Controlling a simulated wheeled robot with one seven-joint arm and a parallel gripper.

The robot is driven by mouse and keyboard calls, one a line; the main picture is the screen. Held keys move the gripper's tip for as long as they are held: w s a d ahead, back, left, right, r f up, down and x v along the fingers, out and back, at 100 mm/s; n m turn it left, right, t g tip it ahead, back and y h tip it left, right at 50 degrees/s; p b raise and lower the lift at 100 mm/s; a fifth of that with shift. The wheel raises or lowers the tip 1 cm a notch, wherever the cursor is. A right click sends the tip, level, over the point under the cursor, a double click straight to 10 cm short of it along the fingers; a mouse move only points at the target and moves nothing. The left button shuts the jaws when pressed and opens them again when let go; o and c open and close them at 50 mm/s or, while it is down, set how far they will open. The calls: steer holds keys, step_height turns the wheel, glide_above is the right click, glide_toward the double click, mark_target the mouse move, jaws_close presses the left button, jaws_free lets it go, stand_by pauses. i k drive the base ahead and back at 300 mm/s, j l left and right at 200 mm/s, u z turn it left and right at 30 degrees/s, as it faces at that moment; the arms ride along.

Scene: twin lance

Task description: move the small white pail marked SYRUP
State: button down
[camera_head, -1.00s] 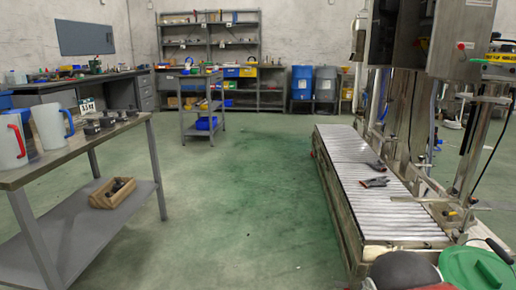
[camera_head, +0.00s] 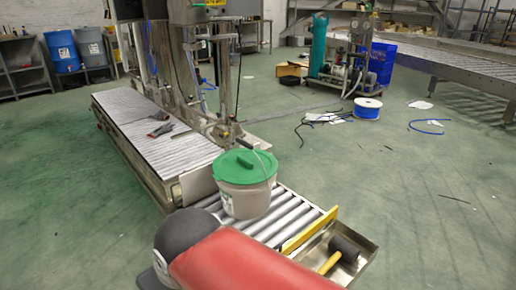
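A small white pail (camera_head: 243,198) with a green lid (camera_head: 243,166) stands upright on a short run of steel rollers (camera_head: 288,211) near the middle of the view. It has a thin wire handle at its right side. A label shows on its left side, but I cannot read its text. My gripper is not in view.
A yellow rail (camera_head: 309,230) edges the rollers. Beyond it, a metal tray (camera_head: 362,262) holds a black-headed mallet (camera_head: 343,249). A longer conveyor (camera_head: 150,130) with dark gloves runs behind left.

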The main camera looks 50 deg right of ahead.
mark_target(242, 202)
steer(key=k+z, duration=0.1)
steer(key=z, duration=0.35)
steer(key=k+z, duration=0.1)
steer(key=z, duration=0.75)
steer(key=i+j+z, duration=0.3)
steer(key=j, duration=0.3)
steer(key=i+j+z, duration=0.1)
steer(key=j, duration=0.25)
steer(key=i, duration=0.1)
